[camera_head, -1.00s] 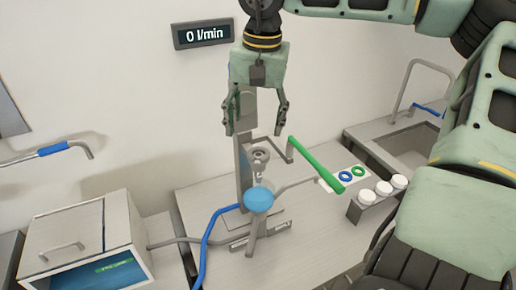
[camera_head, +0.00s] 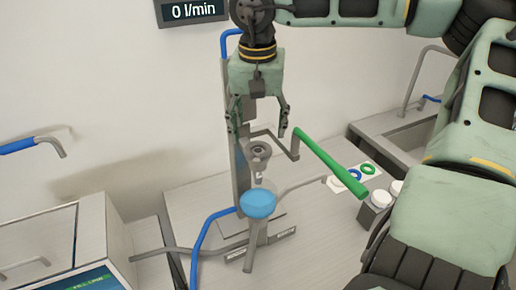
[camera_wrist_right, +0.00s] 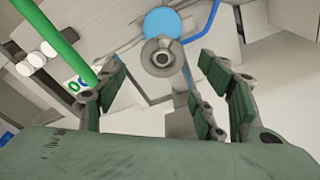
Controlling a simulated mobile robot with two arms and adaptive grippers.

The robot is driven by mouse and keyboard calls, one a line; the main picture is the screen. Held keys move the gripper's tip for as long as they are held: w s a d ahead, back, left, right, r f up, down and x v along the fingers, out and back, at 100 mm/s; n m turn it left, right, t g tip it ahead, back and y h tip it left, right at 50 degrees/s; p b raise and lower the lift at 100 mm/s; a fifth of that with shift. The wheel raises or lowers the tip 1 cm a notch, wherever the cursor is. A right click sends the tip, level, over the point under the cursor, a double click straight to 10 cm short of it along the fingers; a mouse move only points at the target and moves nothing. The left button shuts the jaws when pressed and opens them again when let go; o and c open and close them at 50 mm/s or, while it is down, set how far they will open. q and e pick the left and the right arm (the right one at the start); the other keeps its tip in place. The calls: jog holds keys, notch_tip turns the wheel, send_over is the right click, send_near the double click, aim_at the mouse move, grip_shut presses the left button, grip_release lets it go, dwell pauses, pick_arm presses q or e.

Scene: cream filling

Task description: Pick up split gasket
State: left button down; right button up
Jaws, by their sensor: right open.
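A green ring (camera_head: 374,170) and a blue ring (camera_head: 360,175) lie on a white card on the bench, right of the filling stand. I cannot tell which ring, if any, is the split gasket. My right gripper (camera_head: 258,133) is open and empty, pointing down over the metal nozzle (camera_head: 259,150) of the stand. In the right wrist view, the nozzle (camera_wrist_right: 162,58) shows between the open fingers (camera_wrist_right: 160,72). The green ring (camera_wrist_right: 75,86) is at the left there, partly behind the finger. My left gripper is out of view.
A green-handled lever (camera_head: 328,161) reaches from the stand over toward the card. White-capped parts (camera_head: 378,197) stand near my right arm. A blue hose (camera_head: 207,230) runs along the stand's left. The bench (camera_head: 190,190) has free room left of the stand.

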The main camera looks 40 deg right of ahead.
aim_at(260, 151)
jog(key=shift+s+a+f+p, duration=0.1)
jog(key=shift+s+f+p, duration=0.1)
jog(key=shift+f+p, duration=0.15)
jog(key=f+p, duration=0.1)
jog(key=f, duration=0.2)
jog(key=shift+w+d+f+p, duration=0.2)
jog(key=shift+f+p, duration=0.1)
jog(key=shift+p, duration=0.1)
jog(key=shift+w+d+f, duration=0.15)
jog(key=shift+f, duration=0.3)
jog(key=shift+r, duration=0.1)
jog(key=shift+c, duration=1.2)
jog(key=c, duration=0.7)
